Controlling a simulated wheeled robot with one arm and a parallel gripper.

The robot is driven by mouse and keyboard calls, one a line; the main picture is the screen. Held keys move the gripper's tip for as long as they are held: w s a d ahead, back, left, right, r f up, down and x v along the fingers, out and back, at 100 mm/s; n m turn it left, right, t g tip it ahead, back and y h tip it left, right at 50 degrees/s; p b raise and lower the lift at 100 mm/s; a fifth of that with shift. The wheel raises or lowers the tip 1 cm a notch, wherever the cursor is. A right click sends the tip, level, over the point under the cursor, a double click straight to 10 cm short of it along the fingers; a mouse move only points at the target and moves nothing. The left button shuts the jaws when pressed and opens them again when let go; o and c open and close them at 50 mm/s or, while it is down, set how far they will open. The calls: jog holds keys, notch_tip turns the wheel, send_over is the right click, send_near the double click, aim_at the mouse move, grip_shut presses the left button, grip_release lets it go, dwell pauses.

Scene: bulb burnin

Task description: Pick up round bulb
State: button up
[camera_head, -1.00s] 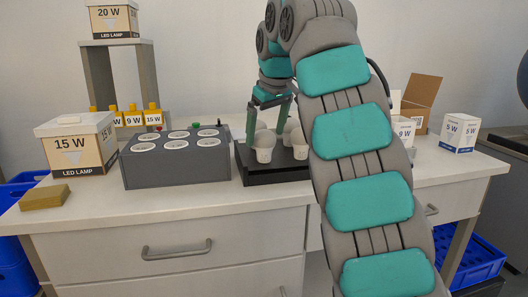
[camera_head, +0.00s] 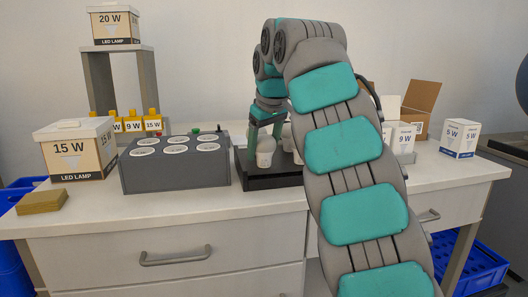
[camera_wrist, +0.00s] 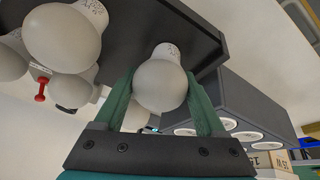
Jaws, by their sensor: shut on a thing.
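My gripper (camera_wrist: 160,88) has its two green fingers shut on a white round bulb (camera_wrist: 160,76), one finger on each side of it. In the head view my gripper (camera_head: 264,138) points down at the black tray (camera_head: 270,181), with the bulb (camera_head: 264,158) between its fingers. The bulb is near the tray's left part; I cannot tell whether its base touches the tray. Other white bulbs (camera_wrist: 62,38) stand on the tray in the wrist view; in the head view they are partly hidden behind my arm.
A grey box with round sockets (camera_head: 175,172) stands just left of the tray. Further left are a 15 W carton (camera_head: 78,150) and a brown block (camera_head: 42,201). A shelf (camera_head: 98,82) holds a 20 W carton. Small 5 W cartons (camera_head: 460,138) and an open carton (camera_head: 420,105) stand at right.

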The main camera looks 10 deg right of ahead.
jog(key=c, duration=0.6)
